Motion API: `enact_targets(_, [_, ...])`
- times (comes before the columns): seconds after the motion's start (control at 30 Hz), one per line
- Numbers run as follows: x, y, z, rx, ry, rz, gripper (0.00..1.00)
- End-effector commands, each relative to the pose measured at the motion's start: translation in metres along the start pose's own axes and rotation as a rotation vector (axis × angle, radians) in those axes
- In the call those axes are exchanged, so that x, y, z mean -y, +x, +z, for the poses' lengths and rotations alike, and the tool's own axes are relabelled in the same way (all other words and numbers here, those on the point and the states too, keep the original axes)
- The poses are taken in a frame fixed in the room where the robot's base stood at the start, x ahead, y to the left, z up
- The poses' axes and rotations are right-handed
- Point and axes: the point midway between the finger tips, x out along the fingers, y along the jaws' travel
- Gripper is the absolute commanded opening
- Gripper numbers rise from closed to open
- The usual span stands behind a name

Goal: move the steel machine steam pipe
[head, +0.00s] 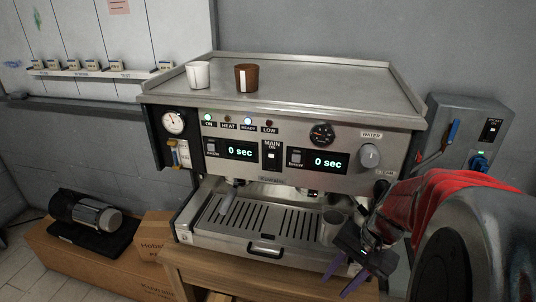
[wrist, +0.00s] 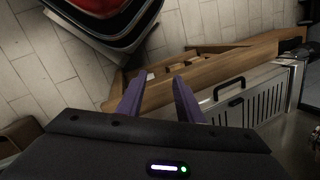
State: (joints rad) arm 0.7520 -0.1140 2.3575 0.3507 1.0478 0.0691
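The steel coffee machine (head: 290,150) stands on a wooden table, with two lit displays reading 0 sec. Its steam pipe cannot be made out; the machine's right end is partly hidden behind my red-covered arm. My gripper (head: 337,286), with purple fingers, is in front of the machine's lower right corner, pointing down and left. In the wrist view my gripper (wrist: 158,84) has its fingers apart with nothing between them. There the wooden table edge (wrist: 235,58) and the drip tray front (wrist: 262,85) lie beyond the fingers.
A grey metal cup (head: 332,226) stands on the drip tray's right side, close to my gripper. A white cup (head: 198,75) and a brown cup (head: 246,77) stand on top of the machine. A grey switch box (head: 470,125) is on the right wall. Cardboard boxes (head: 110,262) lie at left.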

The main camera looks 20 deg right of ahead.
Motion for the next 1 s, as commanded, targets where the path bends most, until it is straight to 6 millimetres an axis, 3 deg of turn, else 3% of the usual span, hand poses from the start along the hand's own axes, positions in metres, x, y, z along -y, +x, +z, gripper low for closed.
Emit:
enact_targets(0.3, [-0.022,0.016,-0.037,0.197,0.416,-0.213,0.33])
enact_targets(0.57, [-0.032,0.014,-0.078,0.360,0.748,-0.459,0.33])
enact_targets(0.77, [-0.041,-0.001,-0.123,0.498,0.992,-0.711,0.33])
enact_targets(1.0, [-0.052,-0.050,-0.184,0.689,1.199,-1.075,0.33])
